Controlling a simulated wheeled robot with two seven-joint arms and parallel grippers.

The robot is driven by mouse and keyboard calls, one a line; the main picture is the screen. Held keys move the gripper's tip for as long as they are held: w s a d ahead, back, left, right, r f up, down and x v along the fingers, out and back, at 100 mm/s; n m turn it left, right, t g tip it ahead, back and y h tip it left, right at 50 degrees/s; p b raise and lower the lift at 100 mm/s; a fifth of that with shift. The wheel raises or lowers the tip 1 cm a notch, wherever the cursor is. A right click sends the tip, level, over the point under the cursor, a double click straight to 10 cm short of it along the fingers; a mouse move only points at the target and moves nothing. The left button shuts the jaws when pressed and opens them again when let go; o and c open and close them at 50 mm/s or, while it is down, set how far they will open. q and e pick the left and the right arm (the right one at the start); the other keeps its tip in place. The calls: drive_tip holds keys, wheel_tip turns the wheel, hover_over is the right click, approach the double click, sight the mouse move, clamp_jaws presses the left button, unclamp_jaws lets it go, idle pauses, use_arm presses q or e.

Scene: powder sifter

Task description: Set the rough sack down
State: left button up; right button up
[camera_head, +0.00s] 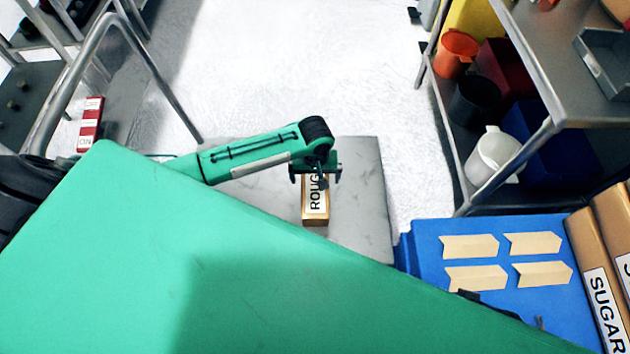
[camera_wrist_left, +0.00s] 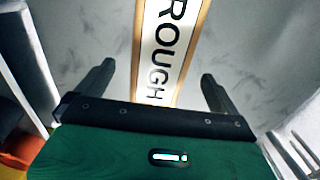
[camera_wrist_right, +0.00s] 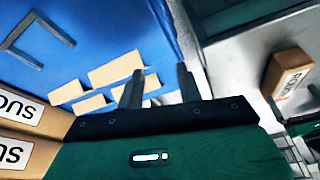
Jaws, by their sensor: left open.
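The rough sack (camera_head: 315,218) is a brown, box-like pack with a white label reading ROUGH. It rests on a grey surface (camera_head: 365,200) in the middle of the head view. My left gripper (camera_head: 315,172) is directly above its far end, open. In the left wrist view the sack (camera_wrist_left: 167,50) shows between the spread fingers of the left gripper (camera_wrist_left: 156,85), with a gap on both sides. The sack also shows in the right wrist view (camera_wrist_right: 285,68). My right gripper (camera_wrist_right: 160,87) has its fingers apart with nothing visibly held, over a blue surface.
A blue surface (camera_head: 425,240) at the right holds several cream folded pieces (camera_head: 470,246) and brown sugar packs (camera_head: 600,290). A metal shelf (camera_head: 545,130) with an orange container (camera_head: 456,53) and a white jug (camera_head: 493,155) stands at the back right. A metal rail (camera_head: 70,75) is at left.

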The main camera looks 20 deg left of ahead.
sight(315, 183)
use_arm(q)
wheel_tip(315, 183, up, 7)
drive_tip(key=p, duration=0.1)
use_arm(e)
drive_tip(key=x, duration=0.3)
drive_tip(key=shift+s+f, duration=0.2)
use_arm(q)
drive_tip(key=shift+f, duration=0.1)
